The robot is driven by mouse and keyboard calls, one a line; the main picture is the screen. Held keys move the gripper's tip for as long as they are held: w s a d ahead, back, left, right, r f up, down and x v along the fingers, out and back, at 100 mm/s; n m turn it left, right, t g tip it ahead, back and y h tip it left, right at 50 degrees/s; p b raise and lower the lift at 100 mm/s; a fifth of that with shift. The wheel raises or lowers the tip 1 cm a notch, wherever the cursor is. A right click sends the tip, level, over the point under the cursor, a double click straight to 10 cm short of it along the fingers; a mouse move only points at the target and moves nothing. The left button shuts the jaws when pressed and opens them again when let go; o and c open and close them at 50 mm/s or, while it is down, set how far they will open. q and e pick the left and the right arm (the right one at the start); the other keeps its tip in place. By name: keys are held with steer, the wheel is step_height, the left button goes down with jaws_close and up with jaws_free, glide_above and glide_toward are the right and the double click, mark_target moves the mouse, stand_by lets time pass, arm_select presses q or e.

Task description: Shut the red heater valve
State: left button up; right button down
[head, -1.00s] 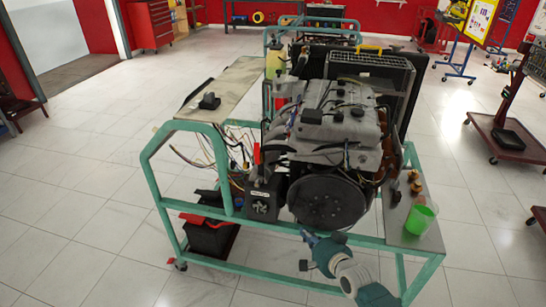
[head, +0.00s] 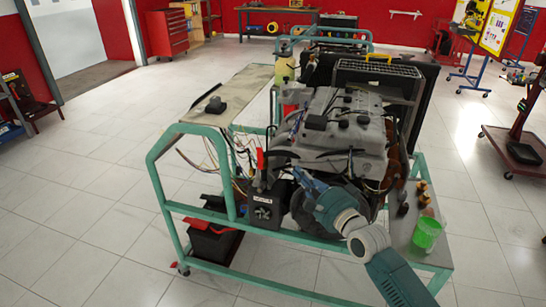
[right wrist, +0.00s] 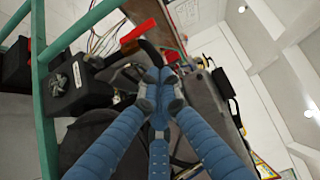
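The red heater valve shows as a small upright red handle (head: 260,160) at the left front of the engine (head: 340,130), above a black box. In the right wrist view, the red handle (right wrist: 138,31) lies tilted just beyond and slightly left of the fingertips. My right gripper (head: 299,176) is in front of the engine, to the right of and a little below the handle, apart from it. In the right wrist view, its blue fingers (right wrist: 158,82) come together at the tips with nothing seen between them. My left gripper is out of view.
The engine stands on a green frame (head: 190,222). Loose wires run left of the handle. A green cup (head: 427,234) stands on the right shelf. The floor in front is clear.

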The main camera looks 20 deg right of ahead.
mark_target(260, 159)
steer(key=w+a+p, duration=0.2)
steer(key=w+a, duration=0.3)
steer(key=w, duration=0.6)
steer(key=shift+w, duration=0.1)
steer(key=shift+w+a+r+p, duration=0.1)
steer(key=shift+w+p, duration=0.05)
steer(key=shift+p, duration=0.25)
steer(key=shift+a+r+n+g, duration=0.1)
steer(key=shift+r+n+g, duration=0.05)
steer(key=shift+n+g, duration=0.15)
